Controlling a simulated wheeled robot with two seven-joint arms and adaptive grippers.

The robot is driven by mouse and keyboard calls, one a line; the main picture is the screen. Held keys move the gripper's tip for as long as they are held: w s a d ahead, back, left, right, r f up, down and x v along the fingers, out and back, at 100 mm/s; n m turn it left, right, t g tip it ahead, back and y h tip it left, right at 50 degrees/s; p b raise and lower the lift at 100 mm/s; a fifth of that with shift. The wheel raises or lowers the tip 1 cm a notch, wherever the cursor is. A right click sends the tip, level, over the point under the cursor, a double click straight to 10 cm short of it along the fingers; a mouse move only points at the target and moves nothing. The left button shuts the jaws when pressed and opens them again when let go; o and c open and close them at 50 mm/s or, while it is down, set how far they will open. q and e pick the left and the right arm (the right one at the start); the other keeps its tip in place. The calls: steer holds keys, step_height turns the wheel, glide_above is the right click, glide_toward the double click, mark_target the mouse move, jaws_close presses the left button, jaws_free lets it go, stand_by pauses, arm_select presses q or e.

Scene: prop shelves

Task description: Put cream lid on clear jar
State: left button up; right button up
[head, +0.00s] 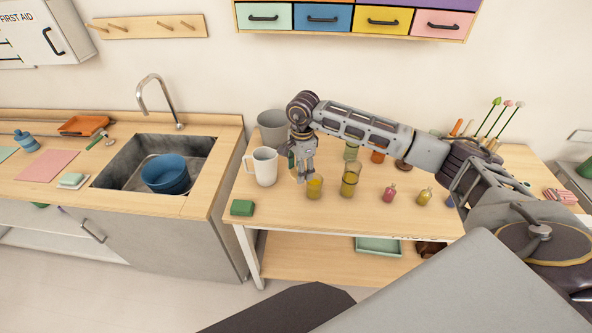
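My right gripper (306,176) hangs fingers down over the wooden table, beside the white mug. Its fingertips are close to a short clear glass container (315,190) with yellow contents. From this angle I cannot tell whether they touch it, or whether they hold anything. A taller clear glass jar (350,181), also with something yellow low inside, stands just to the right. I cannot tell which of the two is the task's clear jar. I cannot make out a cream lid; the gripper and arm hide part of the table. My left gripper is not in view.
A white mug (264,167) and grey pot (272,128) stand left of the gripper. A green block (242,208) lies at the front left corner. Small pink (389,193) and yellow (425,196) bottles stand right. The table's front strip is mostly clear.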

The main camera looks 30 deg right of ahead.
mark_target(316, 174)
steer(key=d+m, duration=0.1)
steer(key=m, duration=0.2)
steer(key=d+m, duration=0.1)
steer(key=m, duration=0.1)
steer(key=shift+d+r+m, duration=0.1)
steer(key=shift+d+m, duration=0.2)
steer(key=shift+d, duration=0.05)
steer(key=d+m, duration=0.2)
steer(key=m, duration=0.1)
steer(key=d+m+p, duration=0.1)
steer(key=m, duration=0.1)
steer(key=shift+s+r, duration=0.2)
steer(key=shift+f, duration=0.3)
steer(key=shift+f+b, duration=0.95)
steer(key=shift+f, duration=0.7)
steer(key=shift+f+b, duration=0.85)
steer(key=shift+b, duration=0.2)
stand_by(3.4)
